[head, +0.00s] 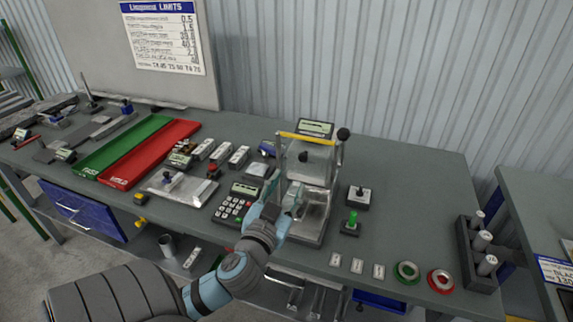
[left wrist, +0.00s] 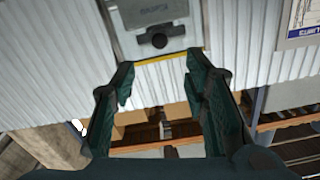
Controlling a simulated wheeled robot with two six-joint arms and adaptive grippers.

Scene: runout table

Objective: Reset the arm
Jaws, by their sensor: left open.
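A grey test device (head: 308,185) stands upright near the middle of the table, with a small display (head: 315,127) on top. A yellow bar (head: 305,138) crosses its upper front, and a black ball knob (head: 343,133) sits at its upper right. My left gripper (head: 283,200) is in front of the device's lower left part, with its fingers apart. In the left wrist view the open fingers (left wrist: 160,85) have nothing between them that they touch; the device's top with a dark knob (left wrist: 157,40) shows beyond them. I cannot tell whether the gripper touches the device. My right gripper is not in view.
A calculator-like keypad (head: 234,205) lies left of the device. A black switch box (head: 359,196) and a green-knobbed box (head: 351,224) stand to its right. Green and red rings (head: 440,280) lie near the front edge.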

